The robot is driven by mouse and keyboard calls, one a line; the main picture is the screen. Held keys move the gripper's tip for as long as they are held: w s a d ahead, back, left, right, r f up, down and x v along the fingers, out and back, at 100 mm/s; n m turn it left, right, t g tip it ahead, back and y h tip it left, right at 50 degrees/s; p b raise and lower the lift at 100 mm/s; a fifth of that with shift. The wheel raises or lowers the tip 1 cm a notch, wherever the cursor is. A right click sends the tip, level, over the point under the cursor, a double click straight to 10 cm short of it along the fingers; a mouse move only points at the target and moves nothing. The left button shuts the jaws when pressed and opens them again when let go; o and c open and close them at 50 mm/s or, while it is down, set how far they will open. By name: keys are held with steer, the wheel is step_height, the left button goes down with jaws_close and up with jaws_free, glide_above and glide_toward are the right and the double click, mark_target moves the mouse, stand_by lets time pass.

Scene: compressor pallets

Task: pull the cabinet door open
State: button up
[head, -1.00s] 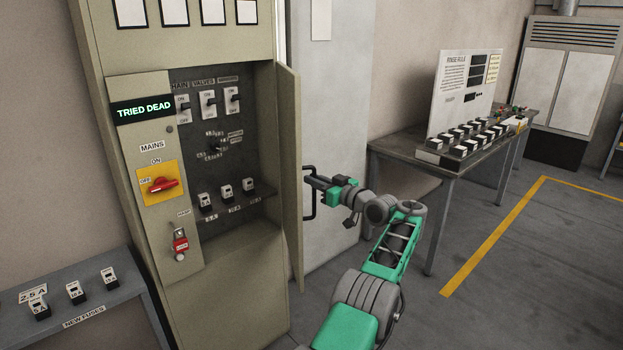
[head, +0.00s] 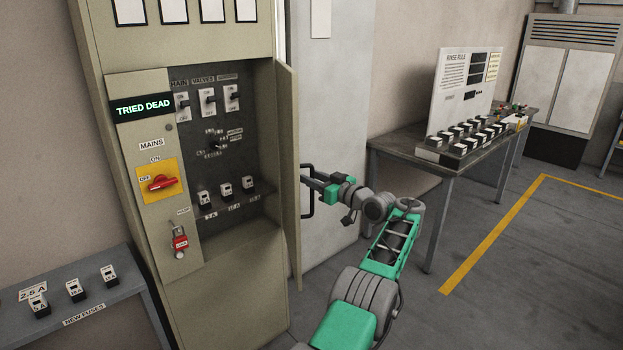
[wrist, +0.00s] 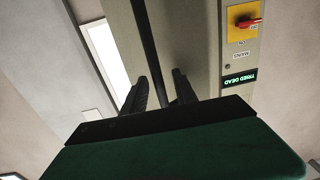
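The beige cabinet (head: 222,296) stands at the left in the head view, its fuse recess exposed. Its door (head: 289,180) stands swung out at the right of the recess, seen almost edge-on. A black bar handle (head: 308,208) is on the door's outer face. My gripper (head: 308,178) is at the handle, reaching in from the right. In the wrist view, the handle bar (wrist: 150,50) runs between the two fingers of my gripper (wrist: 161,85). The fingers look apart, with gaps beside the bar. Contact with the bar is unclear.
A bench (head: 395,146) with a sign board and several fuse blocks stands to the right. A low shelf (head: 120,295) with new fuses is at the lower left. A pale wall panel (head: 340,120) is behind the door. The floor right of my arm is clear.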

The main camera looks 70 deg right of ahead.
steer(key=b+v, duration=0.2)
steer(key=v, duration=0.5)
steer(key=shift+s+b, duration=0.3)
steer(key=shift+a, duration=0.15)
steer(key=shift+c, duration=0.4)
